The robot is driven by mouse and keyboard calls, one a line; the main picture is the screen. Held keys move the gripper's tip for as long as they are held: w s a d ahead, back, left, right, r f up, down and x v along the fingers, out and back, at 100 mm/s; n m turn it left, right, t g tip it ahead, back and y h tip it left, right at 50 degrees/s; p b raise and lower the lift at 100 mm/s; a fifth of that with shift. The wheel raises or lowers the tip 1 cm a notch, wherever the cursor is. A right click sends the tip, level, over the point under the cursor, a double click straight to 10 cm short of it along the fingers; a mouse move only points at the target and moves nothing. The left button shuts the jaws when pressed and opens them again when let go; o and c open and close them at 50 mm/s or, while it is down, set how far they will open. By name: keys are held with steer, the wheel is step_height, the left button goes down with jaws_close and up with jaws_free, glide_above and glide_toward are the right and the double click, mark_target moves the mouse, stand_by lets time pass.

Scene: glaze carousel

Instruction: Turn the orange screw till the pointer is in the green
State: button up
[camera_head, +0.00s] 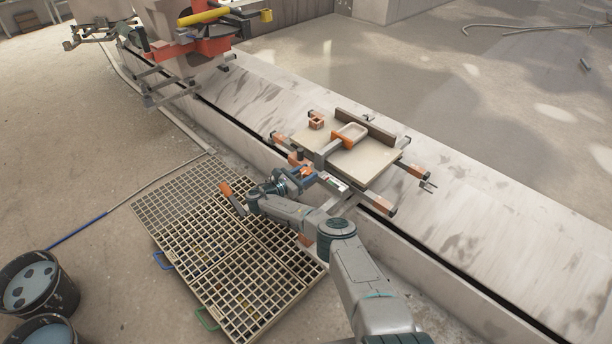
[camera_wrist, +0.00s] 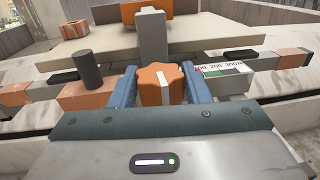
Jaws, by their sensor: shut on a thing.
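The orange screw (camera_wrist: 150,91) is a lobed knob with a white stripe on its top, seen in the middle of the wrist view. My gripper (camera_wrist: 161,84) has one blue finger on each side of the knob and is shut on it. In the head view my gripper (camera_head: 304,173) is at the near edge of the clamp frame, and the knob is mostly hidden there. The gauge (camera_wrist: 222,70) is right of the knob, with a white numbered scale and a green band. It also shows in the head view (camera_head: 333,182). I cannot make out clearly where its pointer stands.
A pale board (camera_head: 377,157) lies in the clamp frame on the long concrete ledge (camera_head: 470,205). A dark upright peg (camera_wrist: 90,69) stands left of my fingers. A floor grating (camera_head: 190,226) lies below the ledge, with buckets (camera_head: 38,285) at the lower left.

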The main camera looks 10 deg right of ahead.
steer(key=o, duration=1)
